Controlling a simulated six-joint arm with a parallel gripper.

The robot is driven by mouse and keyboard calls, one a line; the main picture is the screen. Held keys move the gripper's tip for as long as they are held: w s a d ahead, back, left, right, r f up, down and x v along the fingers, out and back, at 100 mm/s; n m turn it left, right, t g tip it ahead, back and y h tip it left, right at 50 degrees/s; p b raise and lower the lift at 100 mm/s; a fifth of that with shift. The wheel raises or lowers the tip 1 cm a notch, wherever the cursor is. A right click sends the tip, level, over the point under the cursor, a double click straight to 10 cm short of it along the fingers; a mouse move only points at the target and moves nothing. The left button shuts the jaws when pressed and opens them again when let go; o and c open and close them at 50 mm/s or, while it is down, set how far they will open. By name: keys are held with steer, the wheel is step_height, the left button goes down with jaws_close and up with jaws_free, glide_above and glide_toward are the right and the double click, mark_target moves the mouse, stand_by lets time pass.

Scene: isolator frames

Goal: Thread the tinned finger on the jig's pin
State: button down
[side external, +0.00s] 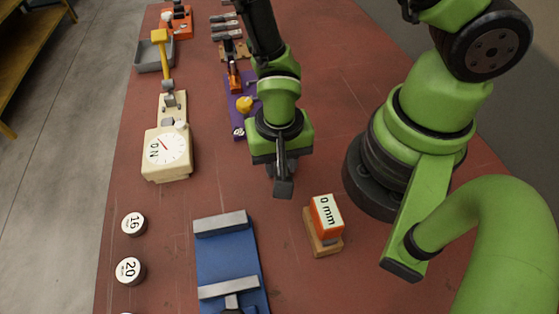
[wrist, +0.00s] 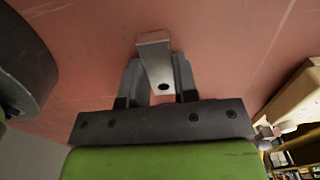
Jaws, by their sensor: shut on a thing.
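My gripper (side external: 281,160) points down over the middle of the red table, shut on the tinned finger (side external: 284,186), a flat grey metal bar. In the wrist view the finger (wrist: 154,55) is between the two dark jaws of the gripper (wrist: 159,78). It sticks out past the jaw tips, and a dark round hole shows at its near end. The finger is in the air, apart from the fixtures. No pin can be made out clearly, and I cannot tell which fixture is the jig.
Round weights (side external: 130,271) lie front left. Grey bars (side external: 226,26) lie at the back.

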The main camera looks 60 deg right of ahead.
step_height(320, 180, up, 9)
steer(key=shift+f, duration=0.1)
step_height(320, 180, up, 4)
glide_above(235, 79)
stand_by(0.3)
steer(key=shift+a+f, duration=0.1)
steer(key=shift+f, duration=2.75)
steer(key=shift+f, duration=2.15)
